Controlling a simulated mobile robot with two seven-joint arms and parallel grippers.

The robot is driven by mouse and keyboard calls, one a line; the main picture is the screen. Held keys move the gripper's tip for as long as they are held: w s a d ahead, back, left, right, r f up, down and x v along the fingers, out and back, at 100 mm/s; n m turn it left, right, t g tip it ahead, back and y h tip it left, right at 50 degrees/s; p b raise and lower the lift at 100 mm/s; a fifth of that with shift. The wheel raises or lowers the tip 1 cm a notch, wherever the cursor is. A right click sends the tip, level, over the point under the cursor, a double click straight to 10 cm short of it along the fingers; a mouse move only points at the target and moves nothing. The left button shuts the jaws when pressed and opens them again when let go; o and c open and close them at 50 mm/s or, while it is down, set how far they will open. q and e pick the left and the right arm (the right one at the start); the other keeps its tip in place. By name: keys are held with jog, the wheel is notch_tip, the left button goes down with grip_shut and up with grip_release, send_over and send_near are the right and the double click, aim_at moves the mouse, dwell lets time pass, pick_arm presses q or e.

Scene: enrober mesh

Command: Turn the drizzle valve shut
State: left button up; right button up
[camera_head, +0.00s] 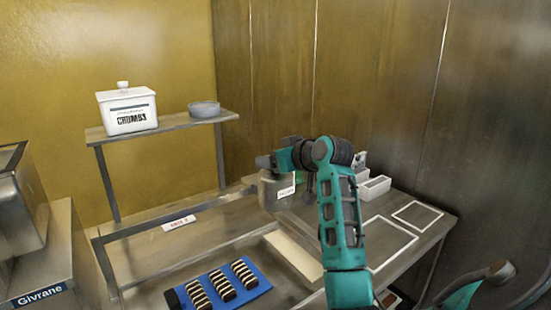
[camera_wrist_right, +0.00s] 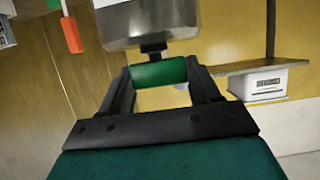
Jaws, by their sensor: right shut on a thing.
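The drizzle valve shows in the right wrist view as a green bar handle (camera_wrist_right: 158,73) on a short dark stem against a steel vessel (camera_wrist_right: 146,20). My right gripper (camera_wrist_right: 160,80) is shut on this handle, one finger at each end. In the head view my right gripper (camera_head: 270,163) is at the top of the steel vessel (camera_head: 272,193), which carries a white label. The handle is not clear there, hidden by the gripper and arm.
A white crumbs box (camera_head: 129,110) and a grey bowl (camera_head: 204,109) stand on a raised shelf (camera_head: 170,127). A blue mat (camera_head: 219,286) with striped bars lies below the vessel. White bins (camera_head: 375,188) and outlined squares are at the right, behind my arm.

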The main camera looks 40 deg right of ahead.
dwell(0.4)
jog(key=o, duration=1)
jog(key=shift+c, duration=0.2)
jog(key=v, duration=1.3)
jog(key=shift+w, duration=0.1)
